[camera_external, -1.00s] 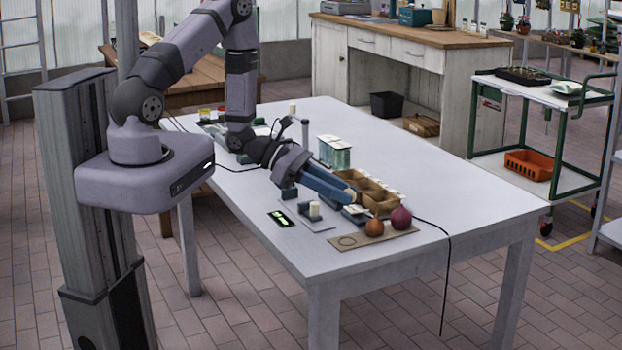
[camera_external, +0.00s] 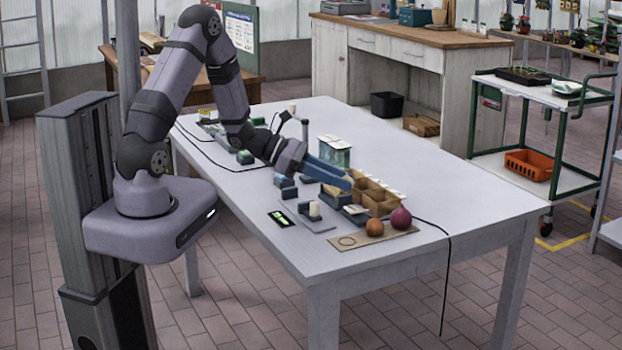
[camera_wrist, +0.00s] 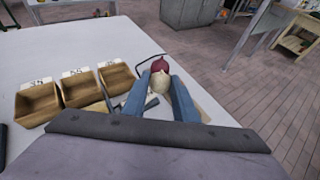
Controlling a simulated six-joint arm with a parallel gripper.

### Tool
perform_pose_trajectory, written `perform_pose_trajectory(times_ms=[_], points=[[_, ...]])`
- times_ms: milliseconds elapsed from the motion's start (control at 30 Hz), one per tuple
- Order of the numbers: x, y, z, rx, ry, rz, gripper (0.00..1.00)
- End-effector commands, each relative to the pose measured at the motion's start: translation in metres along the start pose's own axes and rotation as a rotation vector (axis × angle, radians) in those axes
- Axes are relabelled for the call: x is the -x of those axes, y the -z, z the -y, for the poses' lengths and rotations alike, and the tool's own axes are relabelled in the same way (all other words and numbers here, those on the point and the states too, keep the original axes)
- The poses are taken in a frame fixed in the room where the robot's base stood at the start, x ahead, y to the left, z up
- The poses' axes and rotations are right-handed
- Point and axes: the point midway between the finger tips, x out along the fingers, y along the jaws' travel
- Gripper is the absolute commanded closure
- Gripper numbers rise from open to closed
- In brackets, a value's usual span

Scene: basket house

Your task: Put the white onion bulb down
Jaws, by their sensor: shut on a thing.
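The white onion bulb (camera_wrist: 160,82) shows pale cream between the tips of my gripper (camera_wrist: 158,88) in the wrist view. My gripper's blue fingers are shut on it. In the external view my gripper (camera_external: 346,182) reaches over the near end of the white table (camera_external: 420,172), close to the wooden boxes; the white bulb is not clearly visible there. A brown onion (camera_external: 375,227) and a red onion (camera_external: 400,218) rest on a tan board (camera_external: 352,241) at the front. The red onion also shows just beyond the white bulb in the wrist view (camera_wrist: 160,65).
Open wooden boxes (camera_external: 377,200) with white labels stand in a row beside my fingers; they also show left in the wrist view (camera_wrist: 80,88). A scale with a white cylinder (camera_external: 314,209), a small display (camera_external: 281,218) and a green-tinted box (camera_external: 335,151) are near. The table's right side is clear.

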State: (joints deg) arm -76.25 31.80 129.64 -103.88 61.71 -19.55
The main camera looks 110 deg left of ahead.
Motion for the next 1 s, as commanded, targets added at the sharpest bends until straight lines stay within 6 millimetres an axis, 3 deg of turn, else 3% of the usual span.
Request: perform_pose_trajectory(times_ms=[33,200,400,633,833,867,1000], points=[[0.001,0.005,-0.011,-0.006,-0.020,0.004,0.95],[0.020,-0.008,-0.037,0.010,-0.062,0.003,0.95],[0.048,-0.024,-0.052,0.027,-0.101,0.002,0.95],[0.082,-0.032,-0.054,0.049,-0.144,0.001,0.95],[0.110,-0.035,-0.043,0.091,-0.225,0.000,0.95],[0.113,-0.034,-0.042,0.104,-0.245,0.000,0.95],[0.113,0.000,-0.048,0.153,-0.335,-0.001,0.95]])
